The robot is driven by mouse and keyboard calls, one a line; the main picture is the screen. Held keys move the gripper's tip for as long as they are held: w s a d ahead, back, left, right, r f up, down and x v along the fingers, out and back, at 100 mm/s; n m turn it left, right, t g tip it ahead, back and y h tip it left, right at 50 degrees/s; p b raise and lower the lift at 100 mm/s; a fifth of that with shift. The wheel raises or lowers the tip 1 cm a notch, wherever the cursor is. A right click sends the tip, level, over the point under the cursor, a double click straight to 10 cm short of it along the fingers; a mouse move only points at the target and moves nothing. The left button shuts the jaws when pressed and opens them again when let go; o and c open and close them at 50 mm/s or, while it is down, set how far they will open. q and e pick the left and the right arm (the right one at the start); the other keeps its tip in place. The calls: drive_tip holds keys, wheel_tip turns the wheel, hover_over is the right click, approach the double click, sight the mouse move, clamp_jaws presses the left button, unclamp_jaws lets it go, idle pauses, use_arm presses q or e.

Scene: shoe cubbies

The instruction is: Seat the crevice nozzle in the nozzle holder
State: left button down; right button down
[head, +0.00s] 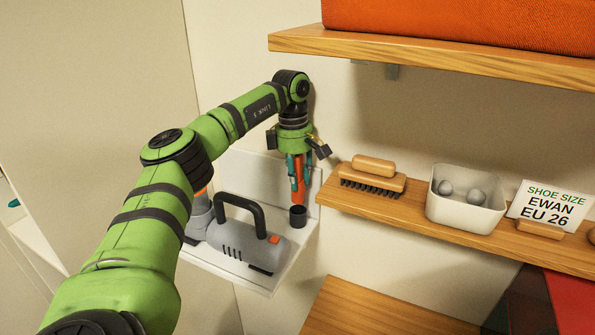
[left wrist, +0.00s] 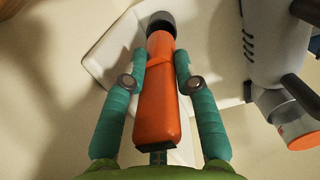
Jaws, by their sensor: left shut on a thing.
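The crevice nozzle (head: 297,188) is orange and points down, roughly upright, in my left gripper (head: 299,178). The teal fingers close on it from both sides; the nozzle also shows between them in the left wrist view (left wrist: 158,102). The nozzle holder (head: 298,218) is a short dark cup on the white shelf, directly below the nozzle; it also shows in the left wrist view (left wrist: 161,19). The nozzle's lower end is at the cup's mouth. I cannot tell whether it is inside or just above the rim. My right gripper is not in view.
A grey handheld vacuum (head: 246,243) with a black handle lies on the white shelf (head: 262,284), left of the holder. To the right, a wooden shelf (head: 405,212) bears a brush (head: 374,182), a white bin (head: 463,209) and a sign (head: 548,206). Another wooden shelf (head: 440,61) hangs above.

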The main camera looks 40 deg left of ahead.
sight(297, 193)
use_arm(q)
drive_tip(key=shift+f, duration=0.95)
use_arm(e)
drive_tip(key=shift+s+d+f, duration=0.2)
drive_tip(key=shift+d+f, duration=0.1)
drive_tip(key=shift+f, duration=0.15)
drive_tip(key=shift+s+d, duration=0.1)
use_arm(q)
drive_tip(key=shift+p, duration=0.6)
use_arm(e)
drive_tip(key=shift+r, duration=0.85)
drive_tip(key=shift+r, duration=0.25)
